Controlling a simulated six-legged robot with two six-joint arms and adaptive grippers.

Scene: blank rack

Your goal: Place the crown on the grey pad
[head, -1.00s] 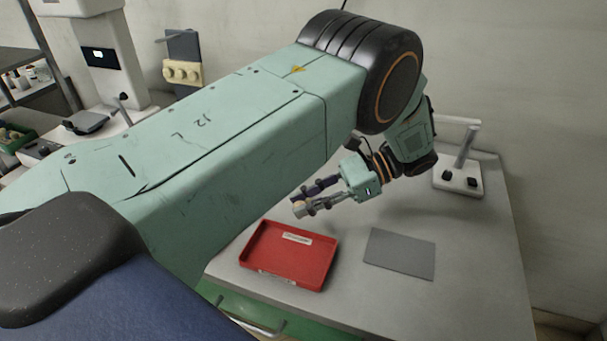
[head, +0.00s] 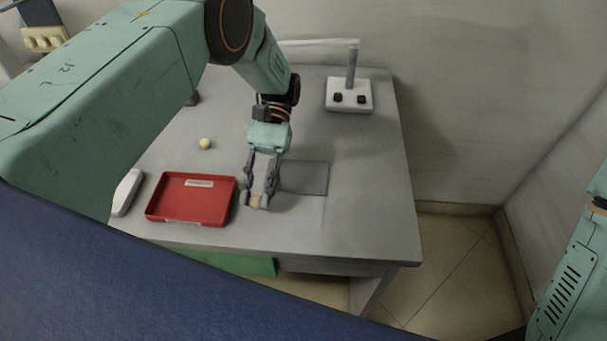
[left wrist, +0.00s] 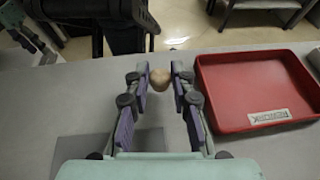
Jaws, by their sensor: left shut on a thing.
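The crown (head: 256,202) is a small tan, tooth-like piece between the fingertips of my left gripper (head: 257,198). In the left wrist view the crown (left wrist: 161,79) also sits between the two fingertips (left wrist: 160,76). My left gripper is shut on it. The grey pad (head: 308,178) is a flat rectangle on the bench, to the right of the gripper. Part of its left side is hidden behind the gripper. In the left wrist view the pad (left wrist: 82,149) lies at the lower left, partly covered by my gripper.
A red tray (head: 186,211) with a label lies on the bench, just left of the gripper. A cream ball (head: 205,144) rests behind the tray. A white stand with black knobs (head: 349,98) stands at the back right. Bench right of the pad is clear.

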